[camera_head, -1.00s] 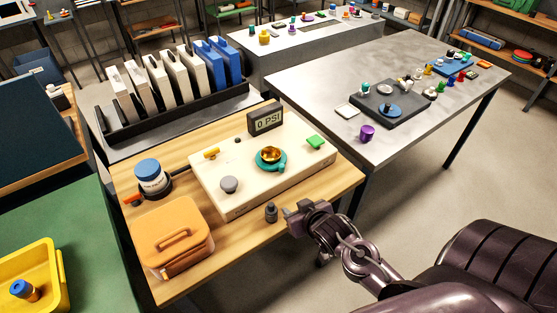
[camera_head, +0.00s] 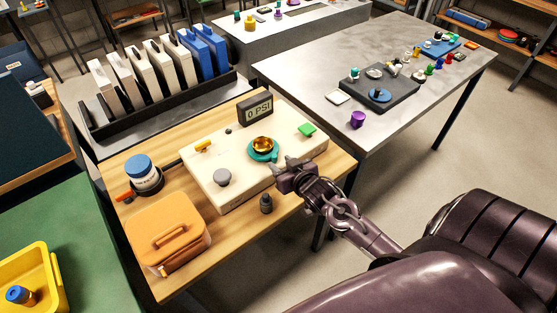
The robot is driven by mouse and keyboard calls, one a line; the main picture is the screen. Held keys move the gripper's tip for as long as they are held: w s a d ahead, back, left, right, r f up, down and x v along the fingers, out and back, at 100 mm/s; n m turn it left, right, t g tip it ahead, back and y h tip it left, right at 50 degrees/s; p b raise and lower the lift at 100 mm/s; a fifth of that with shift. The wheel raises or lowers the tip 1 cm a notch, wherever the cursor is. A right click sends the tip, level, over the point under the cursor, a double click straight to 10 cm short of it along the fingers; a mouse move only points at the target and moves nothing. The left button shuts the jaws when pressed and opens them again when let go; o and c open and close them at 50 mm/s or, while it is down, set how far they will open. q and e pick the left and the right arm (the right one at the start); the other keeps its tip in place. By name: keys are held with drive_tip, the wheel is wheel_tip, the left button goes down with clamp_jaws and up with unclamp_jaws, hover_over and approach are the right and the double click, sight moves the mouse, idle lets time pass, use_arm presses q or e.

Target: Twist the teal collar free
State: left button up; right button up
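The teal collar (camera_head: 262,155) is a ring with a small tab at its right, seated on the cream panel (camera_head: 225,197). A brass fitting (camera_head: 263,144) stands inside it. My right gripper (camera_head: 281,166) is just to the right of and in front of the collar, its fingers pointing toward it. A small gap seems to lie between the fingers, but I cannot tell whether they touch the collar. Nothing is seen held. My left gripper is not in the view.
A small dark bottle (camera_head: 266,204) stands in front. An orange case (camera_head: 168,233) and a blue-lidded jar (camera_head: 142,172) are at the left.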

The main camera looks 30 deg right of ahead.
drive_tip(key=shift+x, duration=1.2)
drive_tip(key=shift+a, duration=0.1)
clamp_jaws()
